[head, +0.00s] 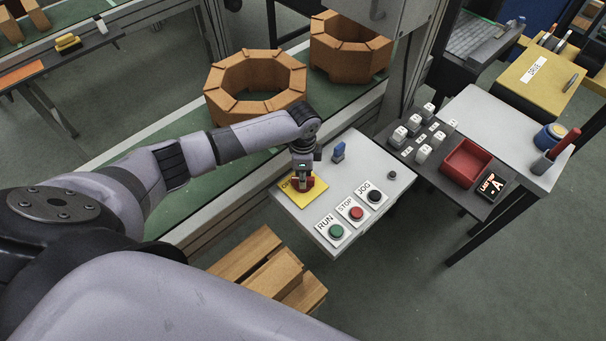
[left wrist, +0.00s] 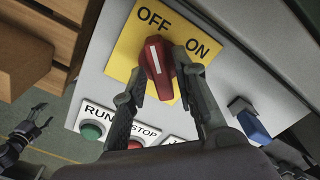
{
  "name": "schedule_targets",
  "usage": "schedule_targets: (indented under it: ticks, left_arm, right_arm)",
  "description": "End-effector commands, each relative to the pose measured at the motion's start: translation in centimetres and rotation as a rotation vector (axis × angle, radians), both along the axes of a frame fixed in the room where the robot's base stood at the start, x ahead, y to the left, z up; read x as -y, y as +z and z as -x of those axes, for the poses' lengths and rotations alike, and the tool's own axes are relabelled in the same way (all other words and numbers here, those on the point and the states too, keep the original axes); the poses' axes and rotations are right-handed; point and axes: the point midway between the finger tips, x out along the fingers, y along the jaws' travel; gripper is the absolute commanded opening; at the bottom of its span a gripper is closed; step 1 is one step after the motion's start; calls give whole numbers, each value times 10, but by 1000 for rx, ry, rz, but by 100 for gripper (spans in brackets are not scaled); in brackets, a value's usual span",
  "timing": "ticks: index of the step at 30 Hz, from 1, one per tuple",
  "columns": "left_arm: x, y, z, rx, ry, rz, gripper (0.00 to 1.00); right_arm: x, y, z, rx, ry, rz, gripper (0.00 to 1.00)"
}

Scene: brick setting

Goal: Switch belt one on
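The red selector knob (left wrist: 160,66) sits on a yellow plate (left wrist: 122,52) marked OFF and ON, and its white line points toward OFF. My left gripper (left wrist: 163,72) has one finger on each side of the knob and looks shut on it. In the head view, my left gripper (head: 302,182) is over the yellow plate (head: 312,200) and partly hides the knob. My right gripper (left wrist: 38,122) shows at the left edge of the left wrist view, empty with its fingers apart.
The grey panel (head: 330,225) also carries a green RUN button (head: 336,231), a red STOP button (head: 356,213), a black JOG button (head: 375,196) and a blue switch (head: 339,151). Brick rings (head: 255,82) stand on the green belt behind. A wooden crate (head: 248,255) is below.

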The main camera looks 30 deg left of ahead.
Motion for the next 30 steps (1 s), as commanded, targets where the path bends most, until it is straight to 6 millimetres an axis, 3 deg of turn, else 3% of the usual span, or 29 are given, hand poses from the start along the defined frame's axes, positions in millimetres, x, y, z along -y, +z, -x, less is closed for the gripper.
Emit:
schedule_targets:
  ticks: [11, 23, 30]
  left_arm:
    - [0, 0, 0, 0, 0, 0, 0]
    - [0, 1, 0, 0, -17, 0, 0]
    - [0, 1, -1, 1, -118, 1, 0]
  right_arm:
    - [-1, 1, -6, 10, 0, -1, 64]
    - [-5, 1, -5, 8, -1, -7, 64]
    - [-7, 3, -4, 5, -1, -8, 64]
